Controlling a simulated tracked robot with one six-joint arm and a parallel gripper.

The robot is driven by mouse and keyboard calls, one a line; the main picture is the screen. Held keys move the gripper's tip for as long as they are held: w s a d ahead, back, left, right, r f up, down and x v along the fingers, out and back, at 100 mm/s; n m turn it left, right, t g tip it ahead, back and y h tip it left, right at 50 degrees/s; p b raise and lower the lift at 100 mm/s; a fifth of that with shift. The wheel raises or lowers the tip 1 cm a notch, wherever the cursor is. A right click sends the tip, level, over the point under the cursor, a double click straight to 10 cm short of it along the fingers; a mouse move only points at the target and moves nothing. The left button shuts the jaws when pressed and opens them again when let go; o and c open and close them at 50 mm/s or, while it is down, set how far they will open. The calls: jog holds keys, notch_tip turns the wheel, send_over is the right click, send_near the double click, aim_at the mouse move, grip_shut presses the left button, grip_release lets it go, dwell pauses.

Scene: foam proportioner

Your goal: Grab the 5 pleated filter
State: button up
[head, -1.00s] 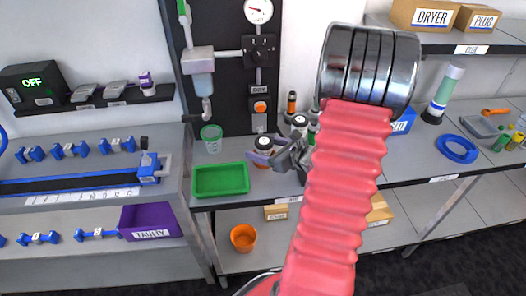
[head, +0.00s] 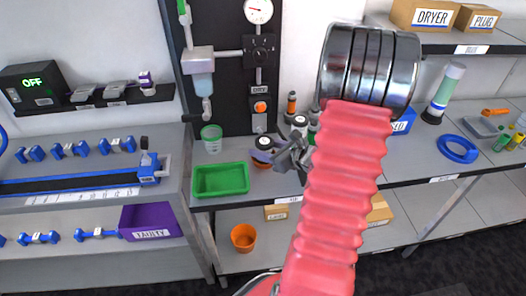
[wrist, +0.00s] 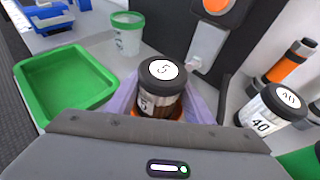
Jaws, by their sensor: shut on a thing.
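The 5 pleated filter (wrist: 160,88) stands upright in the middle of the wrist view. It has a black cap with a white "5" label, a pleated brownish body and orange at its base. In the head view its black cap (head: 264,142) shows behind the green tray's right side. My gripper (wrist: 165,103) is shut on it, with a purple finger against each side. In the head view my gripper (head: 270,155) is partly hidden by my red arm sleeve. The filter's lower body is partly hidden by my gripper.
A filter marked 40 (wrist: 266,108) stands close on the right. A green tray (wrist: 62,85) lies to the left, and a clear cup with a green rim (wrist: 127,34) stands behind. The dark panel (head: 225,70) rises behind.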

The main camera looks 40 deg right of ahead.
jog(key=shift+r, duration=0.1)
jog(key=shift+c, duration=0.4)
jog(key=shift+r, duration=4.95)
jog(key=shift+s+a, duration=0.1)
